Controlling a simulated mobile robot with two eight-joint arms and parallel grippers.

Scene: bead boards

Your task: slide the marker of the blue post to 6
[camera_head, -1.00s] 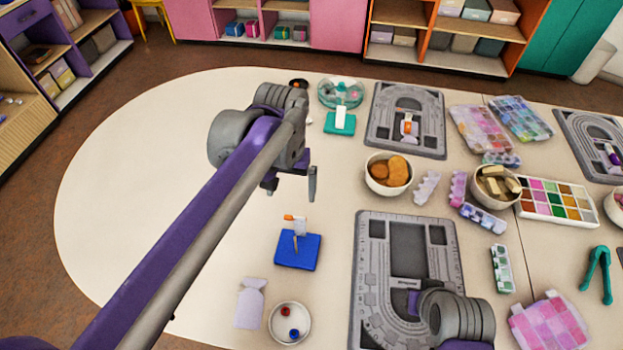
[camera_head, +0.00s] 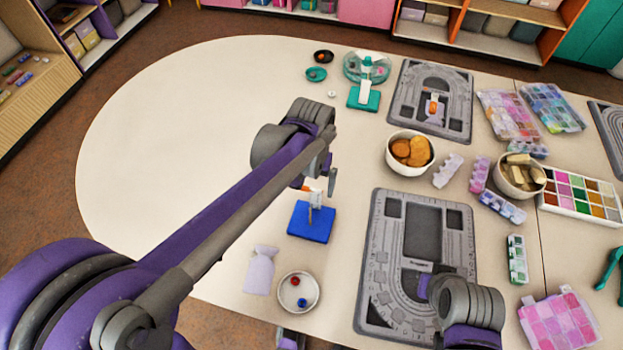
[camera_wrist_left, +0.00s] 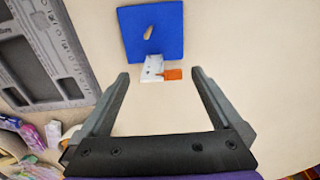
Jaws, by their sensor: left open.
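The blue post stands on a square blue base (camera_head: 310,223) on the table, left of the near grey bead board. Its upright is pale, and an orange marker (camera_head: 307,187) shows near its top, partly covered by my gripper. My left gripper (camera_head: 322,183) is open, at the post's upper part. In the left wrist view the blue base (camera_wrist_left: 165,38) lies beyond the fingertips. The white upright (camera_wrist_left: 152,67) and orange marker (camera_wrist_left: 173,74) show between the open fingers, touching neither. The scale numbers cannot be read. My right gripper is mostly hidden below its wrist, over the near bead board.
The near bead board (camera_head: 373,300) lies to the right. A white dish (camera_head: 283,304) with red and blue beads and a pale lilac pouch (camera_head: 260,272) lie in front of the base. A teal post's base (camera_head: 364,99) stands farther back. The table's left is clear.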

